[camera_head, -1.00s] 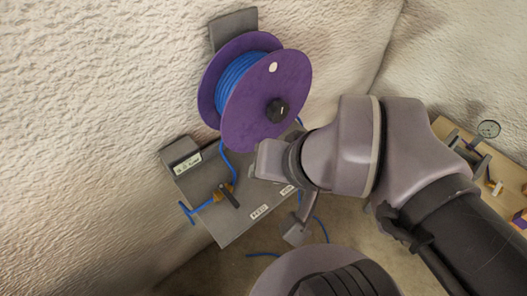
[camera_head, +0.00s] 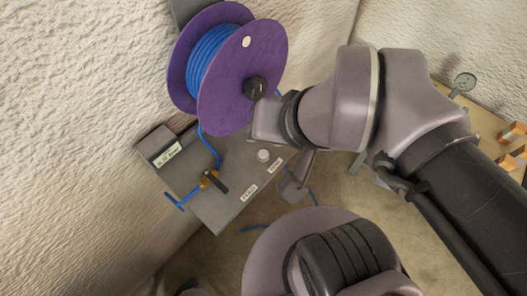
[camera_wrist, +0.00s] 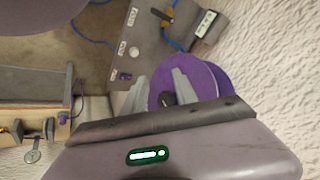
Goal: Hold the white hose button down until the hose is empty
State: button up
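The white button (camera_head: 263,155) is a small round knob on the sloping grey panel (camera_head: 225,205), beside two small labels. In the wrist view a pale round shape (camera_wrist: 133,52) on the panel may be this button. A blue hose (camera_head: 210,48) is wound on a purple reel (camera_head: 228,95) above the panel, with several turns visible. I cannot tell whether a finger touches the panel.
A valve with a black lever (camera_head: 214,181) and a blue hose end is at the panel's front left. A labelled grey box (camera_head: 160,148) sits at the panel's left. A wooden bench (camera_head: 487,121) with a gauge (camera_head: 465,82) is at the right. Rough walls stand close behind the reel.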

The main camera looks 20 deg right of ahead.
grip_shut()
dwell(1.5)
